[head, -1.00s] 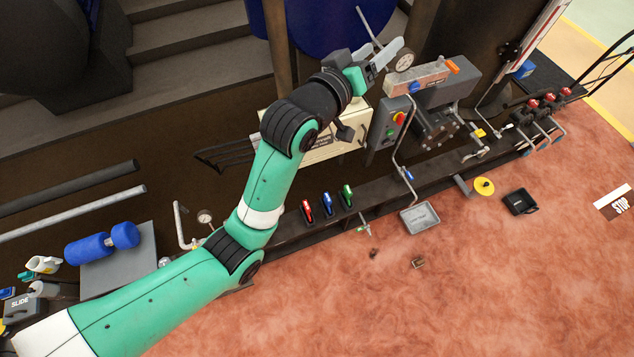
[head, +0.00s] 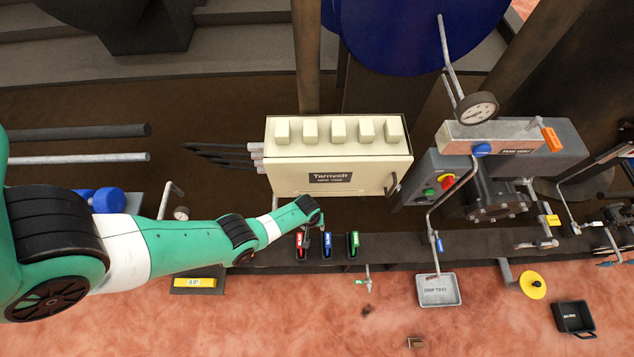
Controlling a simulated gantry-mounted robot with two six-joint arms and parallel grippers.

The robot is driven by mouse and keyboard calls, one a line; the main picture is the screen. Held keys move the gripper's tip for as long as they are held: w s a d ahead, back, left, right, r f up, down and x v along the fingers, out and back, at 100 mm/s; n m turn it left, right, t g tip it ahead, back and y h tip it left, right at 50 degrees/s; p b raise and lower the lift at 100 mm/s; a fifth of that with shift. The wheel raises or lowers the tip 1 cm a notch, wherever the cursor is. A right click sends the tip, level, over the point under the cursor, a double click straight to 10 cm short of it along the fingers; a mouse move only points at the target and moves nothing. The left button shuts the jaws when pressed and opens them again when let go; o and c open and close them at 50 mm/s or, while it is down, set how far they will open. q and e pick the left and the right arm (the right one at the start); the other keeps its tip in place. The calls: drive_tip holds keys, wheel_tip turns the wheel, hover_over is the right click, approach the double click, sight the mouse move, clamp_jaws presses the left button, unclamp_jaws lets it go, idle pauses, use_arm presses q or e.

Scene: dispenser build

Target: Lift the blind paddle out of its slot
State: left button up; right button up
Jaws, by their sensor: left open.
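No part clearly reads as the blind paddle from this view. A yellow tab (head: 552,220) stands up from the pipe fittings at the right, and a yellow disc (head: 533,285) with a dark centre sits lower on a pipe stub. I cannot tell which of them, if either, is the paddle, and no slot shows clearly. My left gripper (head: 316,224) is open, small and partly hidden by its own wrist. It is beside the red and blue labelled pieces on the dark rail, well left of both yellow parts. My right gripper is out of view.
Red (head: 301,246), blue (head: 327,245) and green (head: 354,244) pieces stand in a row on the rail. A gauge (head: 477,108) tops the machinery at right. A drip tray (head: 438,290) and a black tray (head: 574,318) are in front.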

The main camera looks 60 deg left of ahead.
use_arm(q)
drive_tip(key=b, duration=0.1)
hover_over(300, 239)
drive_tip(key=w, duration=0.3)
wheel_tip(300, 239, down, 5)
drive_tip(key=shift+n+g, duration=0.4)
drive_tip(key=shift+g, duration=0.1)
drive_tip(key=s, duration=0.1)
drive_tip(key=s+f+b, duration=0.1)
drive_tip(key=s, duration=0.1)
drive_tip(key=shift+s+d+f, duration=0.15)
drive_tip(key=shift+s+f, duration=0.25)
drive_tip(key=shift+r, duration=0.15)
drive_tip(key=shift+w, duration=0.3)
drive_tip(key=shift+w+f+b, duration=0.15)
drive_tip(key=shift+f+b, duration=0.15)
drive_tip(key=shift+b, duration=0.2)
wheel_tip(300, 239, down, 11)
drive_tip(key=b, duration=1.1)
drive_tip(key=shift+r, duration=0.1)
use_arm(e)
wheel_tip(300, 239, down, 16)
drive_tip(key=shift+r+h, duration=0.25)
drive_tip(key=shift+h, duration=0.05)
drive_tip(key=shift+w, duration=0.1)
use_arm(q)
clamp_jaws()
